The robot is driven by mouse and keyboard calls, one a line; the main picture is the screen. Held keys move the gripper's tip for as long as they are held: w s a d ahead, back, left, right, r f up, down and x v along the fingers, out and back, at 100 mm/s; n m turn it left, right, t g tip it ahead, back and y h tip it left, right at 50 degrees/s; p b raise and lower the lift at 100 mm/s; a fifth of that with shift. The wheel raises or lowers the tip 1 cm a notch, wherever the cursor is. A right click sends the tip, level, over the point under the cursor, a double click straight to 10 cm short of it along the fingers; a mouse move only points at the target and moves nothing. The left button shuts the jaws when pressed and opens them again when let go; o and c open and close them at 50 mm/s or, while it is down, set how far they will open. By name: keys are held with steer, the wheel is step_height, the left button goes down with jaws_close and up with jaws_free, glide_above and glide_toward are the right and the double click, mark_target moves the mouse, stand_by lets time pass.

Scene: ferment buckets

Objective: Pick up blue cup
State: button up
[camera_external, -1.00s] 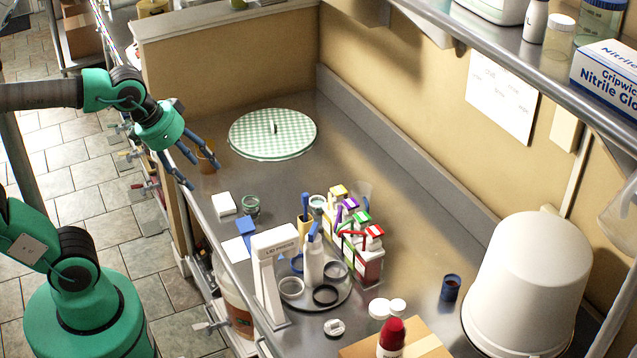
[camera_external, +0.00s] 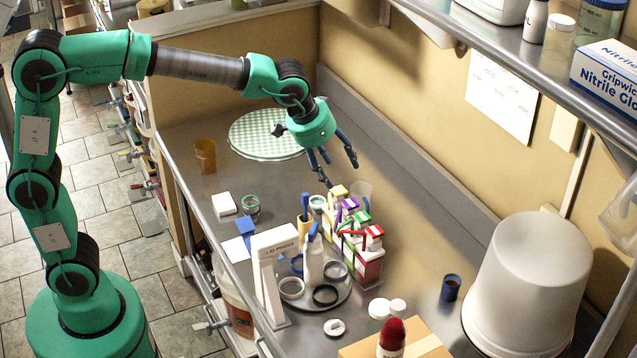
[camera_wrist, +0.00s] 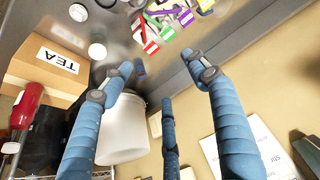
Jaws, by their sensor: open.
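The blue cup (camera_external: 450,288) is small and dark blue. It stands upright on the steel counter, left of the big white bucket, in the external view. In the wrist view it shows as a small blue shape (camera_wrist: 140,71) near the left fingertip, partly hard to make out. My gripper (camera_external: 338,172) is open and empty, with its blue fingers spread. It hangs above the counter behind the rack of coloured cartons, well away from the cup. The wrist view shows its three fingers (camera_wrist: 160,78) apart.
Coloured cartons (camera_external: 372,262) and a round tray with rings (camera_external: 325,295) stand between my gripper and the counter's front. The white bucket (camera_external: 530,280) stands right of the cup. A cardboard box (camera_external: 430,346) with a red-capped bottle (camera_external: 391,338) is in front. An amber cup (camera_external: 205,156) stands at left.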

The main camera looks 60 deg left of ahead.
steer(key=w+d+f+b, duration=0.1)
steer(key=w+d+f, duration=1.9)
steer(key=f, duration=0.4)
steer(key=shift+w+d+f, duration=0.2)
steer(key=shift+w+f, duration=0.15)
steer(key=shift+w, duration=0.55)
steer(key=b, duration=0.2)
glide_toward(452, 284)
steer(key=shift+w+d+f, duration=0.15)
steer(key=shift+d+f, duration=0.2)
steer(key=shift+f, duration=0.2)
steer(key=shift+w+d+f, duration=0.15)
steer(key=shift+d+f, duration=0.15)
steer(key=shift+f, duration=0.2)
steer(key=shift+b+x, duration=0.55)
steer(key=shift+x, duration=2.05)
steer(key=shift+s, duration=0.1)
steer(key=shift+c, duration=0.3)
